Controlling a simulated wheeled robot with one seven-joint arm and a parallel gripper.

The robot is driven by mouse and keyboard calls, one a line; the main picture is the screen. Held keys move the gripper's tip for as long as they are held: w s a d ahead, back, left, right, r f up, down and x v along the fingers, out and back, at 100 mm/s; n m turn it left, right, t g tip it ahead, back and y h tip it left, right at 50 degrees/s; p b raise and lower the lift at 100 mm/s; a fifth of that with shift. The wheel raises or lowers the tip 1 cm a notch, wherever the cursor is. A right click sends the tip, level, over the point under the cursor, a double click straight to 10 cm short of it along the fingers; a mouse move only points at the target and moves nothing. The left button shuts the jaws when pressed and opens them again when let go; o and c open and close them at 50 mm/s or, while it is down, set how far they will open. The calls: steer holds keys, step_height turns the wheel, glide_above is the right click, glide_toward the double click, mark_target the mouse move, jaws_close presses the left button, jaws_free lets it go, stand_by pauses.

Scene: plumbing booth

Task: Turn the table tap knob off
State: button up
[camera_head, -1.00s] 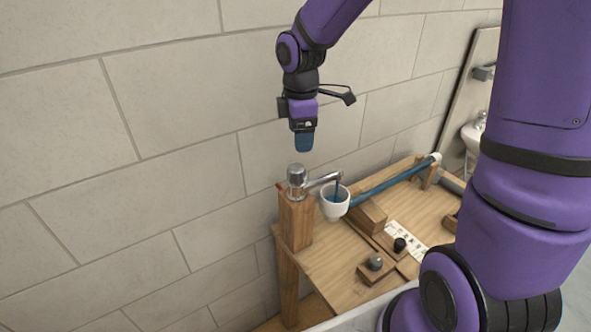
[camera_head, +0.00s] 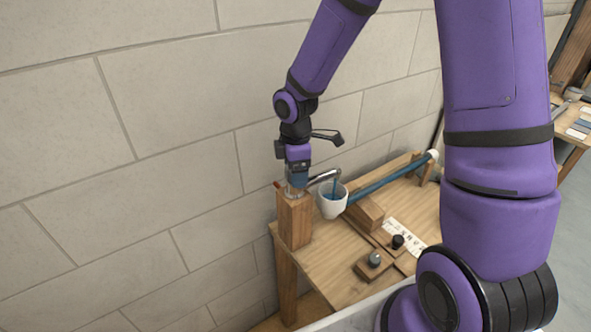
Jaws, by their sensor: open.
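The table tap stands on a wooden post (camera_head: 295,222) at the table's left end. Its silver spout (camera_head: 322,177) points right over a white cup (camera_head: 331,204), and a blue stream runs from it into the cup. My gripper (camera_head: 297,184) points straight down over the top of the tap, with its blue fingers around or right at the silver tap knob. The fingers hide most of the knob, and I cannot tell whether they touch it.
A wooden table (camera_head: 320,268) carries a blue pipe (camera_head: 390,181), a grey knob (camera_head: 374,258) on a block and a black knob (camera_head: 398,241). A tiled wall (camera_head: 130,150) stands close behind the tap. Another table is at the far right.

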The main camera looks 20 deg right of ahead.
steer(key=shift+f, duration=0.15)
steer(key=shift+c, duration=0.3)
steer(key=c, duration=0.9)
steer(key=shift+o, duration=0.2)
